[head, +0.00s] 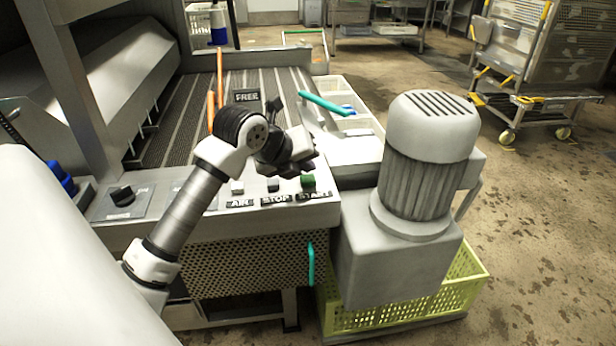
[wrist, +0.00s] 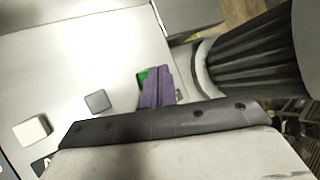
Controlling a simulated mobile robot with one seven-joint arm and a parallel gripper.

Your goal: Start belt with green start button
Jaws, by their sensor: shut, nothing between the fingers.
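The green start button (head: 308,182) is on the sloped grey panel, above the START label (head: 313,197). In the wrist view only a green edge of the button (wrist: 142,76) shows beside my fingers. My gripper (head: 306,168) is shut and empty, with its fingertips right at the button. In the wrist view the purple fingers (wrist: 157,87) cover most of the button. I cannot tell whether they touch it. The slatted belt (head: 270,83) lies behind the panel.
A grey stop button (head: 273,184) and a white air button (head: 237,187) sit left of the green one. A large grey motor (head: 428,160) stands close on the right, above a yellow-green crate (head: 470,283). A black knob (head: 122,195) is at the panel's left.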

